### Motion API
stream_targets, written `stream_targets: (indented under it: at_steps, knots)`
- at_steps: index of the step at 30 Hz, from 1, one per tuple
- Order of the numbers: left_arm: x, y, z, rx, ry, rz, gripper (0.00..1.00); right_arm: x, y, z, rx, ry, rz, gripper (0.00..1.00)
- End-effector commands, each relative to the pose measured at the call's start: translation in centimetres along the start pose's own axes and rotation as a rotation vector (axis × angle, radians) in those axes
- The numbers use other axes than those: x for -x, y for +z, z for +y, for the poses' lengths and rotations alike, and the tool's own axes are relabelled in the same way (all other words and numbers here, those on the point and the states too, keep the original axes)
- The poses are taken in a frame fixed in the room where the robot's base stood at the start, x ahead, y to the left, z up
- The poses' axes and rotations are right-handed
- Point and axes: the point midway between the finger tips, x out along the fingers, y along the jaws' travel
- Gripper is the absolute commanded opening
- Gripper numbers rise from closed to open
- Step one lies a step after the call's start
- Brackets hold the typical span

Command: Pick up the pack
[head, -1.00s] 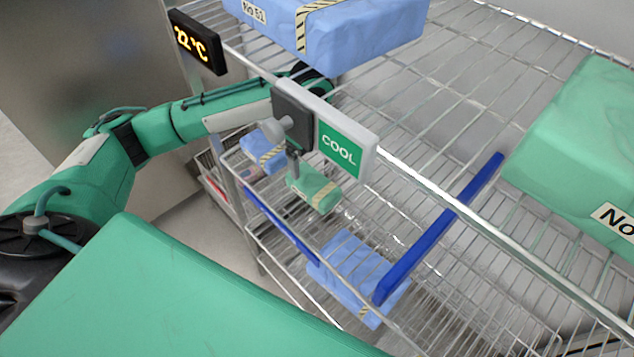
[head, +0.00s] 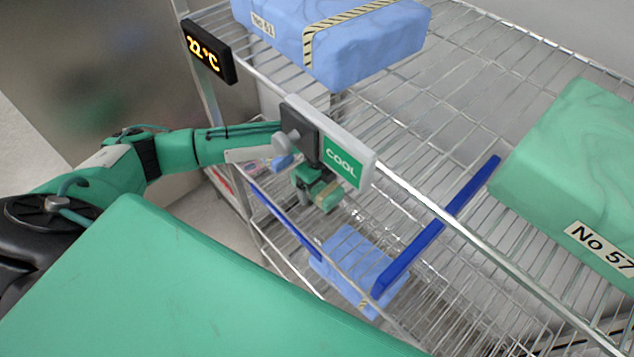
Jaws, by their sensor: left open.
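A grey finger shows at the pack's left side. The sign and its clamp hide part of the gripper, and I cannot tell whether the fingers touch the pack. My right gripper is not in view.
The COOL sign (head: 340,155) is clamped to the upper shelf's front edge. Blue dividers (head: 440,225) bound the lane. A blue pack (head: 355,265) lies on the lower shelf. Larger blue (head: 370,45) and green (head: 575,170) packs stand on the upper shelf. A 22°C display (head: 207,52) hangs left.

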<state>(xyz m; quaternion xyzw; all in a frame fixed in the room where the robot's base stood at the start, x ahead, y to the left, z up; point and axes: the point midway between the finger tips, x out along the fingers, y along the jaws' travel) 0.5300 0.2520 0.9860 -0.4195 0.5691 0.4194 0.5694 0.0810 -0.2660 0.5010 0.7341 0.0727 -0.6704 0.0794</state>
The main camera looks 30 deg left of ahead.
Motion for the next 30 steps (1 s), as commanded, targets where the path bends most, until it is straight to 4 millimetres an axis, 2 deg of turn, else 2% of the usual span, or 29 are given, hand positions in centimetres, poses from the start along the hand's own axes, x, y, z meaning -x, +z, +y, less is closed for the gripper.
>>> stream_targets:
  at_steps: [3,4,12,19,22,26,30]
  knots:
    - [0.0,0.0,0.0,0.0,0.0,0.0,0.91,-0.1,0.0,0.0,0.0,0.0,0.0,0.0]
    - [0.0,0.0,0.0,0.0,0.0,0.0,0.87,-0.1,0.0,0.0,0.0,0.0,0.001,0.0]
    - [0.0,0.0,0.0,0.0,0.0,0.0,0.35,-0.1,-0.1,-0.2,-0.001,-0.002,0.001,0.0]
    - [0.2,0.0,-0.1,0.0,-0.001,0.0,0.35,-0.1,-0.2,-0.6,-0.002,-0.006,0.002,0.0]
    - [0.9,0.0,-0.1,-0.001,-0.003,-0.001,0.35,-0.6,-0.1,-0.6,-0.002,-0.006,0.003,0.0]
    - [3.1,0.1,-0.2,-0.001,-0.006,-0.001,0.35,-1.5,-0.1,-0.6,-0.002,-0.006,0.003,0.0]
    - [6.0,0.1,-0.2,-0.001,-0.006,0.0,0.35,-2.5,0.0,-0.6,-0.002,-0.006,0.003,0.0]
